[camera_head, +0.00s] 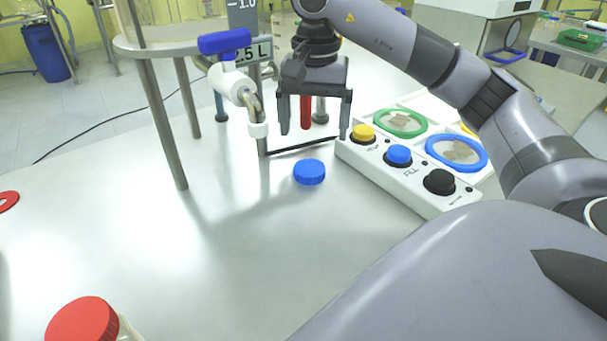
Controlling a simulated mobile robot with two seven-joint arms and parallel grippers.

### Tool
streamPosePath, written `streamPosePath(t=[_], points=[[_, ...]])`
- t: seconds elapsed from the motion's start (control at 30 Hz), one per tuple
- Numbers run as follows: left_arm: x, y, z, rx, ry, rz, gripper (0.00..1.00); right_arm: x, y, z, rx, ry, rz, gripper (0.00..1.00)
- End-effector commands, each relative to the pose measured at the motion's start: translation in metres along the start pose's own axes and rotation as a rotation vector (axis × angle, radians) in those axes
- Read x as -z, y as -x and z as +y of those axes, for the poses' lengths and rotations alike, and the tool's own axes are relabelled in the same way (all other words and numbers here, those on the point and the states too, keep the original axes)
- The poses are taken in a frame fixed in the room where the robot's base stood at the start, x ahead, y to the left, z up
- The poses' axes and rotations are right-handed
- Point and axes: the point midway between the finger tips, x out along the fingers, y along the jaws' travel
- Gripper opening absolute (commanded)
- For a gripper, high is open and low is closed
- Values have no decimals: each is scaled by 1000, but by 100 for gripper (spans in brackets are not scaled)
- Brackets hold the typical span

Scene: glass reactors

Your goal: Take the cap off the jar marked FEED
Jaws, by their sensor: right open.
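My right gripper (315,132) hangs above the table near the reactor stand, fingers pointing down. It is open and nothing shows held between its fingers. A round blue cap (309,172) sits on the table just below and in front of it, apart from the fingers; I see no jar under it. A jar with a red cap (83,320) is partly in view at the bottom left. Its body is mostly cut off. I cannot read the word FEED on anything here. My left gripper is not in view.
A glass reactor stand with metal legs (163,120) and a blue-handled valve (226,42) stands left of the gripper. A white button box (408,180) with yellow, blue and black buttons lies right of it. The table's left middle is mostly clear.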

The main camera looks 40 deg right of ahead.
Motion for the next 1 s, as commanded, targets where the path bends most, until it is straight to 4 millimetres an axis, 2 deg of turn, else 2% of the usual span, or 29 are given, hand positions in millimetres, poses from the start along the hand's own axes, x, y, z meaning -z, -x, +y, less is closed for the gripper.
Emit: streamPosePath(t=[0.03, 0.17, 0.37, 0.63, 0.77, 0.97, 1.0], points=[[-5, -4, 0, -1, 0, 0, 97, 0, -8, 0, 0, 0, 0, 92], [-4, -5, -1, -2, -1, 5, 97, 0, -15, 0, -1, 0, 0, 92], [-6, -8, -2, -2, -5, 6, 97, -1, -35, -1, -2, 0, -2, 92], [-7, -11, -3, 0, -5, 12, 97, -3, -73, -5, -2, -1, -1, 92], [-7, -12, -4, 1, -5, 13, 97, -3, -80, -5, -1, 0, 0, 92], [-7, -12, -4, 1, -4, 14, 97, -3, -80, -5, 0, 0, 0, 92], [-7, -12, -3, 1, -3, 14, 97, -3, -80, -5, 0, 0, 0, 82]])
